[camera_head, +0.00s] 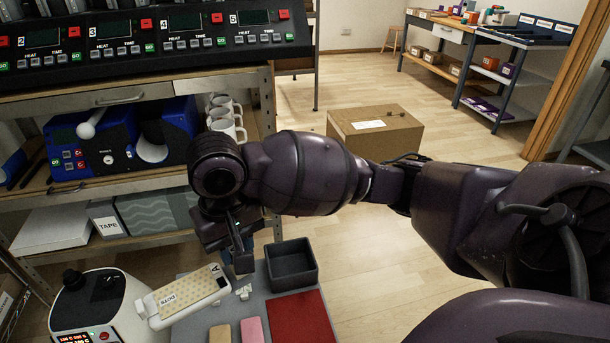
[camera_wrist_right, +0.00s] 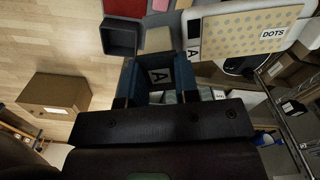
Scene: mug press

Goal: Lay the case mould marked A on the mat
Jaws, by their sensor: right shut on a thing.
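My right gripper (camera_head: 240,258) points down above the grey work surface, left of the dark tray. A red mat (camera_head: 300,318) lies flat on the work surface, to the right of and nearer than the gripper. My left gripper is not in view.
A dark open tray (camera_head: 291,265) stands behind the red mat. A white press (camera_head: 98,305) is at the left, beside a pale dotted sheet (camera_head: 190,291) labelled DOTS. Pink (camera_head: 252,331) and tan (camera_head: 220,334) pieces lie in front. A cardboard box (camera_head: 375,135) stands behind.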

